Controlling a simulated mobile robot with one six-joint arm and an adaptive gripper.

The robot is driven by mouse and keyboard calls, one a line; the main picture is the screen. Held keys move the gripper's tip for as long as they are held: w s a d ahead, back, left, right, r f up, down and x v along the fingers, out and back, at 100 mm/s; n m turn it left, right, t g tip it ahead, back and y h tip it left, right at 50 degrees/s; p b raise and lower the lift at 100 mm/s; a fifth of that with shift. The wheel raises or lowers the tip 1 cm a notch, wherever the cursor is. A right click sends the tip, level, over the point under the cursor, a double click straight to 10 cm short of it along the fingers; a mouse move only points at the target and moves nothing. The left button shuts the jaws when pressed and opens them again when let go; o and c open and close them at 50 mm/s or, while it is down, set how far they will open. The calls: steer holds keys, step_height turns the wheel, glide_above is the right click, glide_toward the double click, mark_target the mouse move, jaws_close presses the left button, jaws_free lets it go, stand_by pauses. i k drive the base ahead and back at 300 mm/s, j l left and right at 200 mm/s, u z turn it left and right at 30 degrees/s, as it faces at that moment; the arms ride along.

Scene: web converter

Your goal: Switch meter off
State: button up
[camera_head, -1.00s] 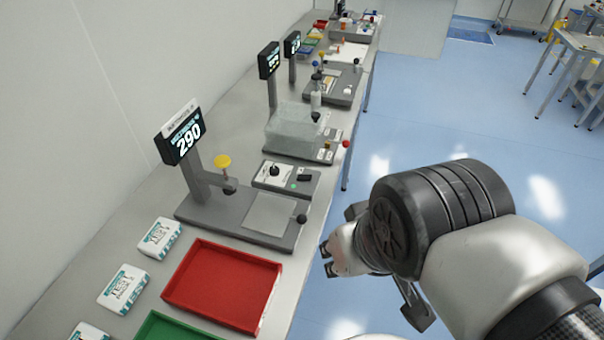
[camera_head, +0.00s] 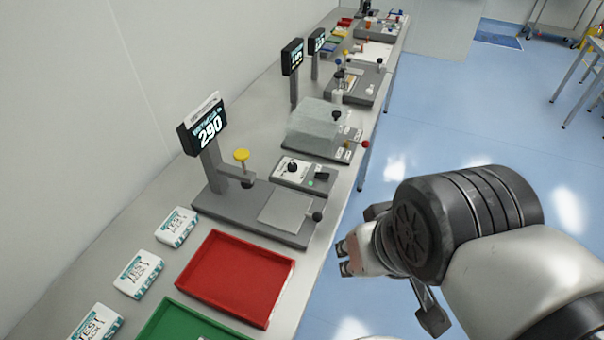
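The meter station at the front has a dark screen (camera_head: 204,128) on a post that reads 290. Its grey base (camera_head: 235,208) carries a yellow knob (camera_head: 241,156), a flat light plate and a black ball knob (camera_head: 317,216). Just behind the base is a small control box (camera_head: 300,175) with a black dial (camera_head: 292,168), a dark switch (camera_head: 322,173) and a lit green light (camera_head: 311,183). My gripper (camera_head: 405,264) is over the floor, right of the bench edge and apart from the box. Its dark fingers look spread, with nothing seen between them; the wrist hides part of it.
A red tray (camera_head: 222,275) and a green tray (camera_head: 180,328) lie at the bench front, beside white packs (camera_head: 138,273). A clear cover (camera_head: 316,122) and other stations with screens stand farther back.

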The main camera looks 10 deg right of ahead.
mark_target(319, 175)
steer(key=i+l+u, duration=0.15)
steer(key=l, duration=0.2)
steer(key=i+l+u, duration=0.3)
steer(key=l, duration=0.4)
steer(key=i+l+u, duration=0.15)
steer(key=l, duration=0.25)
steer(key=i+l+u, duration=0.15)
steer(key=l, duration=0.3)
steer(key=i, duration=0.1)
